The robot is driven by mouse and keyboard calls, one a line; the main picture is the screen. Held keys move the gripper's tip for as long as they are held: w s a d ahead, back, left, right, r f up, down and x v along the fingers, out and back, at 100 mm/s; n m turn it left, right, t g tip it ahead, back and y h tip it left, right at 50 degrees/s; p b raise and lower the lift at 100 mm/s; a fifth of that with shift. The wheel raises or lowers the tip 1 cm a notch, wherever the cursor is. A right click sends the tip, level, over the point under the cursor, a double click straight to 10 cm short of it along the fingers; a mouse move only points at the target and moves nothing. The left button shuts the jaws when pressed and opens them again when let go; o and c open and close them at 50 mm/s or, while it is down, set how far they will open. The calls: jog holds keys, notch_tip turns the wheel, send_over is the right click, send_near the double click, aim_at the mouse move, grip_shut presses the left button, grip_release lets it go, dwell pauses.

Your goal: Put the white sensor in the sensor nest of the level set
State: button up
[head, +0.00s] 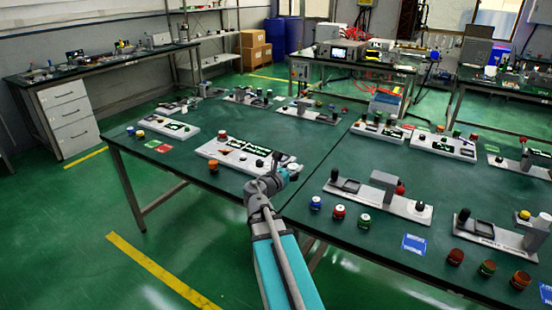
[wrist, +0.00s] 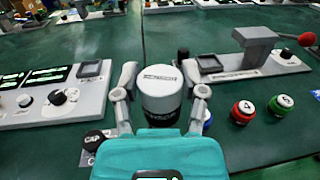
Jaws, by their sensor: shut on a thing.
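My gripper (wrist: 160,95) is shut on the white sensor (wrist: 160,78), a cylinder with a white labelled top and a dark lower part. It is held upright between the two fingers, over the green table. In the head view my gripper (head: 268,184) is by the near edge of the white panel; the sensor cannot be made out clearly there. The white panel (wrist: 40,112) with displays and a knob lies left of my gripper and has a square dark recess (wrist: 90,68). A grey board (wrist: 255,70) to the right has another square recess (wrist: 208,63). I cannot tell which is the level set.
The grey board carries an upright bracket (wrist: 255,42) and a red-ended lever (wrist: 306,39). Loose red (wrist: 243,112) and green (wrist: 280,105) caps stand before it. A black cap (wrist: 95,140) sits near the left finger.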

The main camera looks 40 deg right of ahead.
jog(key=shift+w+a, duration=0.15)
jog(key=shift+w, duration=0.1)
jog(key=w+d+r+n+t+y+p, duration=0.2)
jog(key=w+d+n+t+y, duration=0.5)
jog(key=w+t, duration=0.3)
jog(key=shift+w+d+r+n, duration=0.3)
jog(key=shift+w+d+n, duration=0.4)
jog(key=shift+w, duration=0.7)
jog(key=w+d+f+b, duration=0.2)
jog(key=w, duration=0.1)
jog(key=w+d+f+b, duration=0.2)
jog(key=w+f+b, duration=0.1)
jog(key=w, duration=0.1)
jog(key=w+d+f+b, duration=0.2)
jog(key=w+f, duration=0.1)
jog(key=shift+w+d+f+b, duration=0.1)
jog(key=shift+w+d+b, duration=0.15)
jog(key=shift+b, duration=0.1)
jog(key=shift+w+d+f+b, duration=0.2)
jog(key=shift+w+f+b, duration=0.2)
jog(key=shift+f+b, duration=0.05)
